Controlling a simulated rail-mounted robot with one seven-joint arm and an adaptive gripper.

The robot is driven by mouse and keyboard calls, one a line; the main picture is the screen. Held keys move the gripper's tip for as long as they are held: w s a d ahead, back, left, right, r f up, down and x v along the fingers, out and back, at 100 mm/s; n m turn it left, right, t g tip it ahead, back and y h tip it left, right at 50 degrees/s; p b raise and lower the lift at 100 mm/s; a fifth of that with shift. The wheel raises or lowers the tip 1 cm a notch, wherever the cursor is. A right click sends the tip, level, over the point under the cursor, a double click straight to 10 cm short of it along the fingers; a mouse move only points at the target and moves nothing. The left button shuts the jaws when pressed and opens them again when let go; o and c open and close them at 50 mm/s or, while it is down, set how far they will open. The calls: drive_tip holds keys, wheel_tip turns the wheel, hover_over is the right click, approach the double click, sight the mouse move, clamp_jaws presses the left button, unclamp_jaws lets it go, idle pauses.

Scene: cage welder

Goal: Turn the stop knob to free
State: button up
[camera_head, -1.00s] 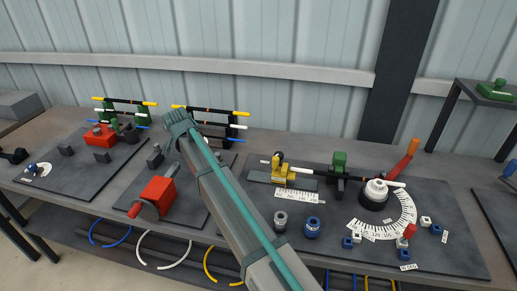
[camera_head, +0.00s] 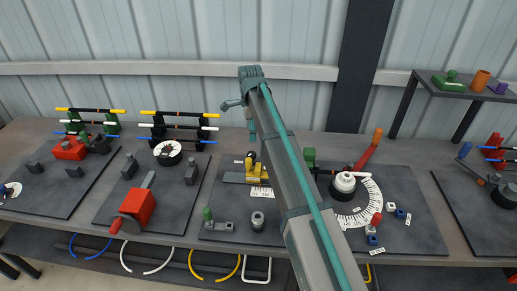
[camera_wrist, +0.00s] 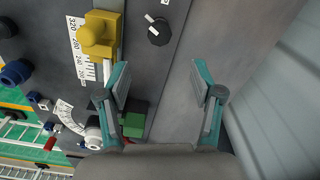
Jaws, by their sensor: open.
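The knob that I take for the stop knob is black with a white pointer line. It shows at the top of the wrist view (camera_wrist: 158,30), on the dark plate with small pale marks beside it. In the head view it is small (camera_head: 251,158), just behind the yellow stop block (camera_head: 256,174). The yellow block also shows in the wrist view (camera_wrist: 98,36), left of the knob. My gripper (camera_wrist: 160,78) is open and empty, its teal fingers wide apart. The knob lies beyond the fingertips, apart from them. The pointer's setting is too small to read.
A green block (camera_wrist: 133,124) lies beside the left finger in the wrist view. A white-topped hub (camera_head: 345,182) with a curved scale (camera_head: 366,205) stands on the right part of the plate. The wall (camera_head: 300,100) rises behind the table.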

sight(251, 153)
wheel_tip(251, 153, down, 11)
drive_tip(key=p, duration=0.2)
drive_tip(key=shift+r+p, duration=0.15)
drive_tip(key=shift+p, duration=0.25)
drive_tip(key=c, duration=1.1)
drive_tip(key=shift+c, duration=0.2)
